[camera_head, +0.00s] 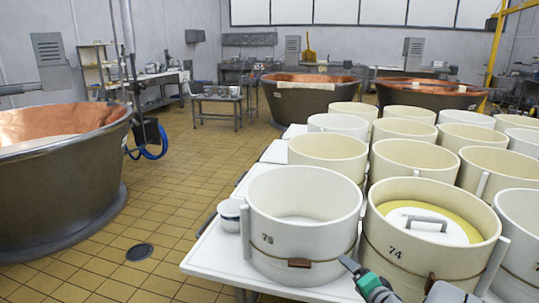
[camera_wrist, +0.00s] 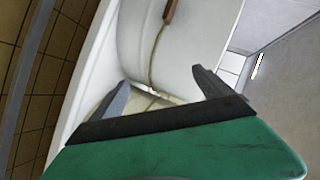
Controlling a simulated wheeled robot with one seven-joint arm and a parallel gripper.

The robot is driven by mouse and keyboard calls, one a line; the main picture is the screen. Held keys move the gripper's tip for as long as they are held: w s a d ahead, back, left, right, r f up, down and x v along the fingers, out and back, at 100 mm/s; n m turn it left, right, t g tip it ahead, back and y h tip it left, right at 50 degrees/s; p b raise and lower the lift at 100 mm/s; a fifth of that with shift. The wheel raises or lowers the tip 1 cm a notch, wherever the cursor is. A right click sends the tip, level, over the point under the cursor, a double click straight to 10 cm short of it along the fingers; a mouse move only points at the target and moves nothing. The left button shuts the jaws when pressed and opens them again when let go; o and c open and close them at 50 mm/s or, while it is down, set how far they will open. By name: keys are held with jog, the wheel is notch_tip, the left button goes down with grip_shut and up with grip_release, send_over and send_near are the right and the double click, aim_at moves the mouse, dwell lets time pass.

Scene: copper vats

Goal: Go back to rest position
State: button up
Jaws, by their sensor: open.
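My gripper (camera_wrist: 160,84) is open in the wrist view, with its two dark fingers spread apart and nothing between them. Beyond the fingers is the pale wall of a mould with a brown cord. In the head view, part of my gripper (camera_head: 352,267) shows at the bottom edge, low in front of the round white moulds. The mould marked 75 (camera_head: 303,238) is just behind it to the left. The mould marked 74 (camera_head: 412,262) is to the right and holds a yellow mass under a white lid (camera_head: 428,226) with a grey handle.
Several more moulds (camera_head: 326,146) crowd the white table (camera_head: 213,253) behind and to the right. A small white cup (camera_head: 230,215) stands near its left edge. A large copper vat (camera_head: 72,192) stands at left. The tiled floor (camera_head: 180,205) between is open, with a drain (camera_head: 139,252).

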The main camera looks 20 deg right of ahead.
jog(key=a+r+n+g+y+p, duration=0.3)
jog(key=a+r+n+g+p, duration=0.45)
jog(key=a, duration=0.65)
jog(key=s+a+r+n+g+h+p, duration=0.1)
jog(key=s+a+r+n+g+p, duration=0.2)
jog(key=s+r, duration=1)
jog(key=a+n+p, duration=0.3)
jog(key=a+p, duration=0.2)
jog(key=a, duration=0.2)
jog(key=shift+s+a+r+h, duration=0.3)
jog(key=shift+s+r+h, duration=0.05)
jog(key=shift+r+h, duration=0.05)
